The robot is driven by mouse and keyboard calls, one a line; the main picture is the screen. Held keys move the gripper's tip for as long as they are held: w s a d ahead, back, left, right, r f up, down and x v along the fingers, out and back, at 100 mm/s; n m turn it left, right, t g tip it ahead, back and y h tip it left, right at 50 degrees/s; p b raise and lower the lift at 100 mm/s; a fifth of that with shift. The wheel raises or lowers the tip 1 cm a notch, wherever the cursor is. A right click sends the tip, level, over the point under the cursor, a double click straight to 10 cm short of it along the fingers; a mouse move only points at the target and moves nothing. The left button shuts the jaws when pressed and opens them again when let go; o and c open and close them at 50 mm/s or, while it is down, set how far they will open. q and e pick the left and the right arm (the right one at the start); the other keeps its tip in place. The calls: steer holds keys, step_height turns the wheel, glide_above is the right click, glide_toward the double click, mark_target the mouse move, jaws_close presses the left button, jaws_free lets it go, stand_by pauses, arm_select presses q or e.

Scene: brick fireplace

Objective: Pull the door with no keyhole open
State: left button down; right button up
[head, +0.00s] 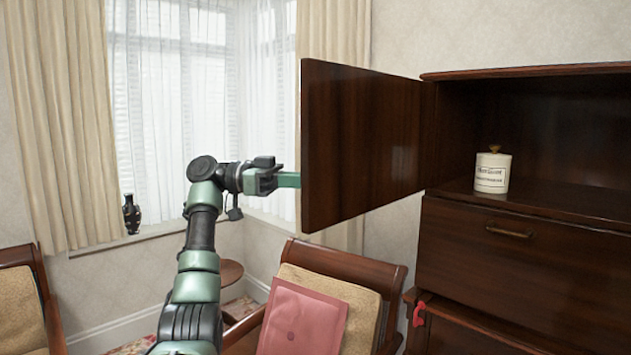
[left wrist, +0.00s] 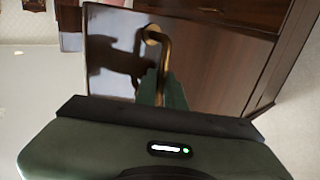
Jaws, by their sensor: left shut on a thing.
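The dark wooden cabinet door (head: 360,140) stands swung wide open, out to the left of the cabinet (head: 520,260), in the head view. My left gripper (head: 288,180) is at the door's free left edge, and its fingertips are hidden behind the door there. In the left wrist view the green fingers (left wrist: 161,88) are shut on the brass handle (left wrist: 165,48) on the door's outer face. No keyhole shows on the part of that face in view. My right gripper is in neither view.
A white lidded jar (head: 492,172) stands inside the open compartment. Below is a drawer with a brass pull (head: 509,232) and a small red thing (head: 419,314) at a lower door.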

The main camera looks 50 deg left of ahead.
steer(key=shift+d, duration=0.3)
arm_select(q)
steer(key=c, duration=1.8)
jaws_free()
steer(key=v, duration=0.7)
steer(key=shift+s+a, duration=0.2)
steer(key=shift+a, duration=0.1)
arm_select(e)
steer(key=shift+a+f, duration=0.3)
